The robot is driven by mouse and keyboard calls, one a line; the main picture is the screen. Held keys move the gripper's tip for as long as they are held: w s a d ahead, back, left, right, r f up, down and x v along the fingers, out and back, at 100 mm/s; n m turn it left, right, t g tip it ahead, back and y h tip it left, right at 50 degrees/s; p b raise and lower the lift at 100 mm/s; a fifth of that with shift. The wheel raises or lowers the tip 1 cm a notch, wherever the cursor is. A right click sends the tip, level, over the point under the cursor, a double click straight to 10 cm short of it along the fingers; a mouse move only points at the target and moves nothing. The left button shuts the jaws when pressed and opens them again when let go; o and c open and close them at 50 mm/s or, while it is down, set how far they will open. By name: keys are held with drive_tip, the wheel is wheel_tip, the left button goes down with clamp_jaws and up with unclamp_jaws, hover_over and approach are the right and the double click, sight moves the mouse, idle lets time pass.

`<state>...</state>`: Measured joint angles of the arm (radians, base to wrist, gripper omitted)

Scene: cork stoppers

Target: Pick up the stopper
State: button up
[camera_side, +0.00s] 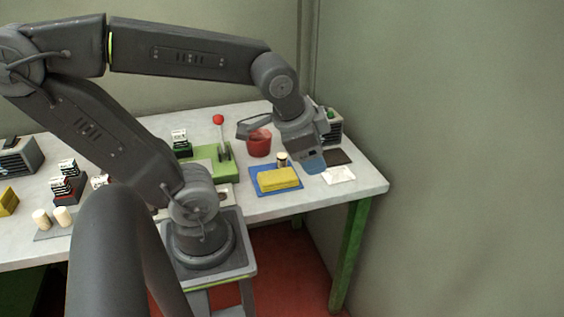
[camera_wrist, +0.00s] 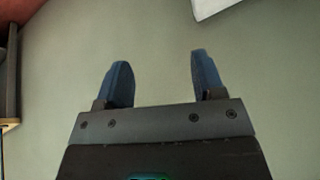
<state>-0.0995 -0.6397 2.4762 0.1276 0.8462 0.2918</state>
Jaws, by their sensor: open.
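A small pale and brown cylinder (camera_side: 282,159), which looks like the stopper, stands behind a yellow block (camera_side: 278,179) on a blue mat (camera_side: 258,189) in the side view. It is too small there to make out well, and I do not see it in the wrist view. My gripper (camera_side: 312,165) is above the right part of the table, to the right of the cylinder. In the wrist view my gripper (camera_wrist: 158,65) has its two blue fingers apart, with only bare surface between them.
A red cup (camera_side: 258,143) stands behind the mat. A green stand with a red-knobbed lever (camera_side: 219,120) is left of it. A white sheet (camera_side: 338,174) and a dark pad (camera_side: 336,156) lie right of my gripper. Two cream cylinders (camera_side: 41,219) stand at far left.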

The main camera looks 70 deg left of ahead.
drive_tip(key=w+a+f+m+g+y, duration=0.2)
drive_tip(key=a+f+m+y, duration=0.15)
drive_tip(key=a+m, duration=0.5)
drive_tip(key=m+g+y, duration=0.1)
drive_tip(key=m+g, duration=0.1)
drive_tip(key=m, duration=0.7)
approach(282, 155)
drive_tip(key=x, duration=1.2)
drive_tip(key=c, duration=1)
